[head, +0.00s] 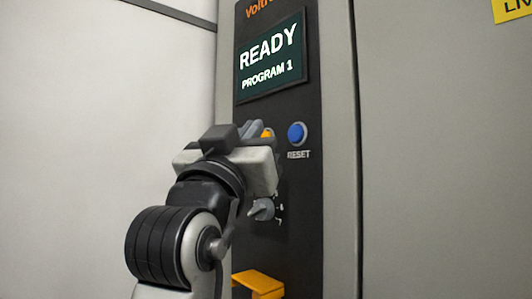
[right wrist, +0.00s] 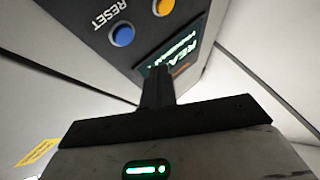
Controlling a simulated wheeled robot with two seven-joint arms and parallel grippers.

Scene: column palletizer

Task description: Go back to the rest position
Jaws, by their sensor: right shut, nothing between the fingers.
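My right gripper (head: 258,131) is in front of the dark control panel (head: 310,219), and its fingers hide part of an orange button (head: 267,133). In the right wrist view the gripper's fingers (right wrist: 157,82) are together, with nothing between them. They overlap the edge of the screen in that view. I cannot tell whether the fingertips touch the panel. My left gripper does not show.
The screen (head: 269,56) reads "READY PROGRAM 1". A blue RESET button (head: 297,133) is right of the gripper. A rotary knob (head: 262,209) and a yellow bracket (head: 259,283) are lower down. A plain pale wall (head: 80,120) is at left.

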